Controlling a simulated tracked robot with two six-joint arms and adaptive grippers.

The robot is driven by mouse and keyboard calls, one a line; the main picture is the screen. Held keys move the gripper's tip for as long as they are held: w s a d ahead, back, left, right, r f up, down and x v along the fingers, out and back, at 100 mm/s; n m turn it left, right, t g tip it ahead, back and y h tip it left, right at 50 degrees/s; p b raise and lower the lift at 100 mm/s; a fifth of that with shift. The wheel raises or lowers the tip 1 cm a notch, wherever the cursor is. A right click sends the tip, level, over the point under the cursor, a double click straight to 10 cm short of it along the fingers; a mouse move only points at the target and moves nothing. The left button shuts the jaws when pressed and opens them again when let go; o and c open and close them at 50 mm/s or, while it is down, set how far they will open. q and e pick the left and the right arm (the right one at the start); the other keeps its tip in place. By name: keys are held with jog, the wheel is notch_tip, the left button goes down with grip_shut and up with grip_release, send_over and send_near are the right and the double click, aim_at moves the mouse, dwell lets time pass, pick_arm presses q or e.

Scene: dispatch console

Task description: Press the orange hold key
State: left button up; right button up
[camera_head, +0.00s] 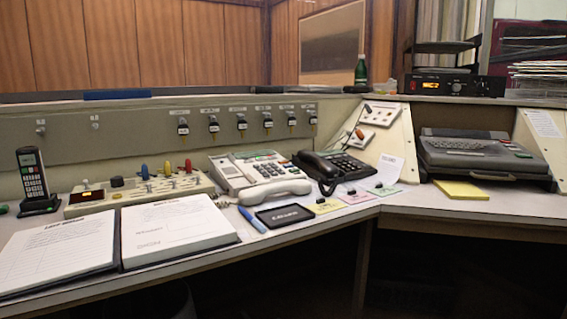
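I see no key that I can make out for certain as the orange hold key. A small beige control unit (140,194) at the left of the desk has an orange-lit window (90,194) and blue, yellow and red levers. A white desk phone (258,175) and a black desk phone (333,168) stand to its right; their keys are too small to read. A small orange part (359,132) shows on the sloped panel behind the black phone. Neither of my grippers is in view.
An open binder (175,228) covers the desk's front left. A cordless handset (34,180) stands upright at the far left. A black pad (284,216), blue marker (252,219) and coloured notes (355,194) lie before the phones. A typewriter-like machine (477,155) sits right.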

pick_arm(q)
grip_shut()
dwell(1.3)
